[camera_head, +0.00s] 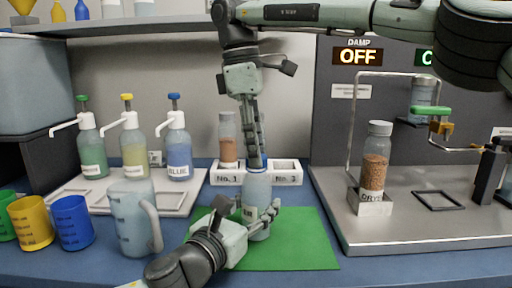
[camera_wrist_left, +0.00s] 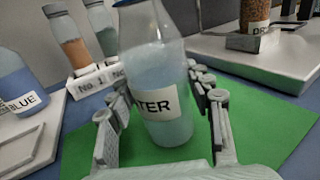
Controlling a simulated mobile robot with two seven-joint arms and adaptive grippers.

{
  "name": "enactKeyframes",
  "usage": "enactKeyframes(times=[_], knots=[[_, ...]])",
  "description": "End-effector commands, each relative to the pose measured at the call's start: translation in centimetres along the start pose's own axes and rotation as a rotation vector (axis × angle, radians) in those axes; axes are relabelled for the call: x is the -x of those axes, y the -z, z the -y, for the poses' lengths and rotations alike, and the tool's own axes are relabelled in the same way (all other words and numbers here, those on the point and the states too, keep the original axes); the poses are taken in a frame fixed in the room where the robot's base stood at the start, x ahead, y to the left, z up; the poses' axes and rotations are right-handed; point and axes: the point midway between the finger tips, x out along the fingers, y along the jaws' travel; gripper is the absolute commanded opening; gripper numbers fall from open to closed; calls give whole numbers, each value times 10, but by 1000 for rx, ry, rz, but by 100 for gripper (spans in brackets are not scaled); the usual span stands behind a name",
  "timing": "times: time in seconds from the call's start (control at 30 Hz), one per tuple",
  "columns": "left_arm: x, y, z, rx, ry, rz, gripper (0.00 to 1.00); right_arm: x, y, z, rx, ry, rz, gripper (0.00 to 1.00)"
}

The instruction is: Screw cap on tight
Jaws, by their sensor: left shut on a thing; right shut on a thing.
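A clear bottle (camera_head: 258,187) of pale blue liquid stands upright on the green mat (camera_head: 305,245). Its label reads "TER" in the left wrist view (camera_wrist_left: 165,125). My left gripper (camera_head: 249,213) is shut around the bottle's body; its fingers also show either side of it in the left wrist view (camera_wrist_left: 170,120). My right gripper (camera_head: 256,163) points down from above and is shut on the dark blue cap at the bottle's mouth. The cap's edge shows at the top of the left wrist view (camera_wrist_left: 127,3). The fingers mostly hide the cap, and its seating cannot be told.
A white rack (camera_head: 226,178) with bottles stands behind. Pump bottles (camera_head: 178,150) stand on a tray at left, with a jug (camera_head: 128,220) and coloured cups (camera_head: 72,222) in front. At right, a steel platform (camera_head: 415,235) bears a dryer bottle (camera_head: 375,160). The mat's right side is clear.

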Motion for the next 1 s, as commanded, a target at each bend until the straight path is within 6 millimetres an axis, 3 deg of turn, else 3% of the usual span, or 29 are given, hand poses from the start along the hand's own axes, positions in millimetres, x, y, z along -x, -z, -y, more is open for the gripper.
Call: enactKeyframes(times=[0.1, 0.3, 0.6, 0.63, 0.77, 1.0], knots=[[0, 0, 0, 0, -1, -1, 0, 0, 0, -1, -266, 42, 1, 23], [0, 0, 0, 0, -1, -1, 0, 0, -1, -1, -481, 74, 2, 23], [0, 0, 0, 1, -1, -1, 0, 0, -1, -1, -492, 75, 2, 23], [0, 1, 0, 1, -1, -1, 0, 0, -1, -1, -492, 75, 2, 37], [0, 1, 0, 1, -1, -1, 0, 0, -1, -1, -491, 75, 2, 53], [0, 1, 0, 0, 0, -1, 0, 0, 0, -1, -490, 75, 2, 54]])
